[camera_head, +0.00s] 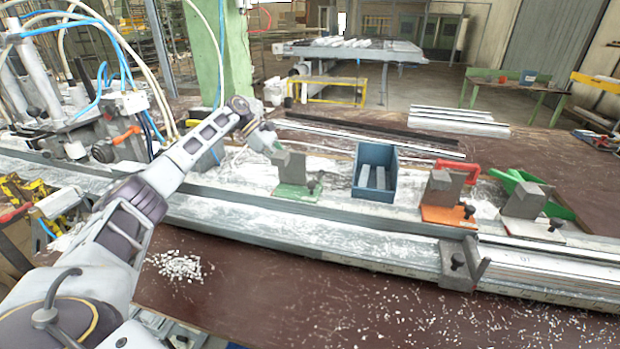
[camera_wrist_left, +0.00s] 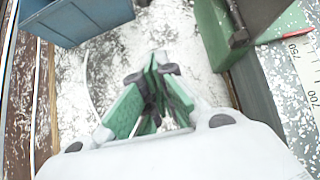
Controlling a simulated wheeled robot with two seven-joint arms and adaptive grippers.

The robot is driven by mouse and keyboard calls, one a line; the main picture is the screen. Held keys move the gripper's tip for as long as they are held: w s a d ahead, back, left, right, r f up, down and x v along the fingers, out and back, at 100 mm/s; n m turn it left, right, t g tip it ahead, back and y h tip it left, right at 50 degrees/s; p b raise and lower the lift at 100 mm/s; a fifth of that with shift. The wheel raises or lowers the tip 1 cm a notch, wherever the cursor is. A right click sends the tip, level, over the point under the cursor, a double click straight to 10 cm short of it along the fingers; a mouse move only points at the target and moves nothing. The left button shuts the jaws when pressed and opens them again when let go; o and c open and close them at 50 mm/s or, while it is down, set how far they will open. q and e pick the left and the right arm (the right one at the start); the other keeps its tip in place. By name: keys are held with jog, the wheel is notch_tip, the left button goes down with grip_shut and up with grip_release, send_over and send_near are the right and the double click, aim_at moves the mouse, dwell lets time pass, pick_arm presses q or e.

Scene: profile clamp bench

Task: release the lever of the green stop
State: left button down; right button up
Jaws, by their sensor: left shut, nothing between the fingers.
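The green stop (camera_head: 297,192) sits on the bench rail left of the blue bin in the head view. It has a green base and a grey block (camera_head: 290,165), with a small dark lever knob (camera_head: 313,187) at its right front. In the left wrist view the green stop (camera_wrist_left: 212,38) is cut off at the upper right, with a dark lever part (camera_wrist_left: 238,36) on it. My left gripper (camera_head: 272,146) is behind the stop's block, apart from the lever. Its green fingers (camera_wrist_left: 153,92) are shut and empty over the pale, chip-covered surface. My right gripper is not in view.
A blue bin (camera_head: 359,178) holding pale bars stands right of the green stop. An orange stop (camera_head: 449,214) and a grey stop (camera_head: 533,228) sit farther right. A clamp (camera_head: 459,262) is on the front rail.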

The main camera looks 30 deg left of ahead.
aim_at(320, 177)
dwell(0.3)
pick_arm(q)
jog(key=x, duration=1)
jog(key=shift+d+f+b, duration=0.1)
jog(key=shift+b, duration=0.2)
jog(key=r, duration=0.1)
jog(key=d+r, duration=0.1)
jog(key=r, duration=0.1)
jog(key=shift+w+d+r, duration=0.2)
jog(key=shift+d+r, duration=0.15)
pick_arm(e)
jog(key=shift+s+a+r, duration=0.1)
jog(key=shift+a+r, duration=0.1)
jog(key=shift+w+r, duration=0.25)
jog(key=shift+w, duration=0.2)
pick_arm(q)
jog(key=shift+r, duration=0.1)
jog(key=shift+r+t, duration=0.1)
jog(key=shift+t, duration=0.2)
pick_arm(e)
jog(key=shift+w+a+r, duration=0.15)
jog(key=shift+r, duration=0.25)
